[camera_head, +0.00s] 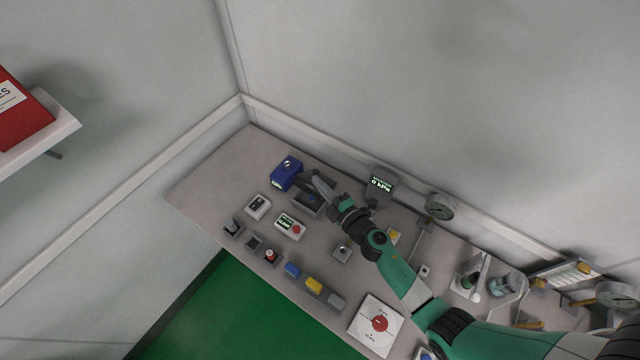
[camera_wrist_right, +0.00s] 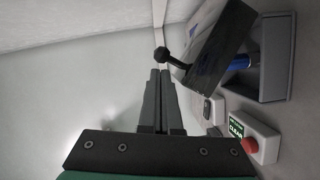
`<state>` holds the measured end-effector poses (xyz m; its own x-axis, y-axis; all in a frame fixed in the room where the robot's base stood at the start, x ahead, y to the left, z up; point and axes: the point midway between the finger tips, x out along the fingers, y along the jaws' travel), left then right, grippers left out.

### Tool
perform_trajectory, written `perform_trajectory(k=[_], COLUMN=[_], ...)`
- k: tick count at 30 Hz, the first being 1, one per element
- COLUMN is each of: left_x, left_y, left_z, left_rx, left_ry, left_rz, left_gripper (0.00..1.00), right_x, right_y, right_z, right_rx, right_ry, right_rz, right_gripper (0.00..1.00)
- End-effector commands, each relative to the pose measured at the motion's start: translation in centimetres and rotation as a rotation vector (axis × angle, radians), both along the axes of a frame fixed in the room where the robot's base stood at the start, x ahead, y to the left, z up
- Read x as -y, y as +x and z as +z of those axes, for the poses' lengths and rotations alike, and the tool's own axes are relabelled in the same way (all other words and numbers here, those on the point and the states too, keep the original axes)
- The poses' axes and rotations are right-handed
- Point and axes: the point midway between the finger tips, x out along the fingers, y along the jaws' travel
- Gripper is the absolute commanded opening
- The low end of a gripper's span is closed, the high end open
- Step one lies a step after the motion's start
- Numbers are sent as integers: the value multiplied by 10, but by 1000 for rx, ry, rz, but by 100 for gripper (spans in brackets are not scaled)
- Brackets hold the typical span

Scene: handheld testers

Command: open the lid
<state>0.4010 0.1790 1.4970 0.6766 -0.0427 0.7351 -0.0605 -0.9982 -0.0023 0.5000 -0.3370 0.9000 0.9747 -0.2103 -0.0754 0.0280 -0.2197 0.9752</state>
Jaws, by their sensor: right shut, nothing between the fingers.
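A small grey box (camera_head: 305,208) stands toward the back left of the bench; its side and rim (camera_wrist_right: 278,60) show large in the right wrist view. Its dark lid (camera_wrist_right: 218,55) is tilted up, leaving a gap to the box. A blue thing (camera_wrist_right: 240,62) shows in that gap. A black knob (camera_wrist_right: 160,54) on a short stalk sticks out from the lid. My right gripper (camera_wrist_right: 160,75) is shut and empty, with its fingertips close by the knob; whether they touch it I cannot tell. My left gripper is not in view.
A blue device (camera_head: 286,173) stands just left of the box. A white unit with a red button (camera_head: 290,226) is in front, beside a small white device (camera_head: 257,206). A display (camera_head: 380,185) stands behind to the right. The bench's back left corner is clear.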

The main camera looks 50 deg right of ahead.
Motion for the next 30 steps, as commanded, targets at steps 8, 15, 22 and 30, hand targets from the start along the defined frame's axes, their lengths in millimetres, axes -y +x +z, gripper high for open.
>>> perform_trajectory(k=[8, 15, 22, 30], left_x=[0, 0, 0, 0], left_y=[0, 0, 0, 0], left_z=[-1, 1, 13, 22], left_rx=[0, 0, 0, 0], left_ry=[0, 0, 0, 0], left_rz=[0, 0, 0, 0], left_gripper=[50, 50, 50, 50], right_x=[5, 6, 10, 13], right_y=[3, 3, 3, 4], right_z=[-1, 1, 4, 6], right_rx=[-1, -1, -6, -12], right_ry=[1, 7, 53, 93], right_rz=[0, 0, 1, -1], right_gripper=[0, 0, 0, 0])
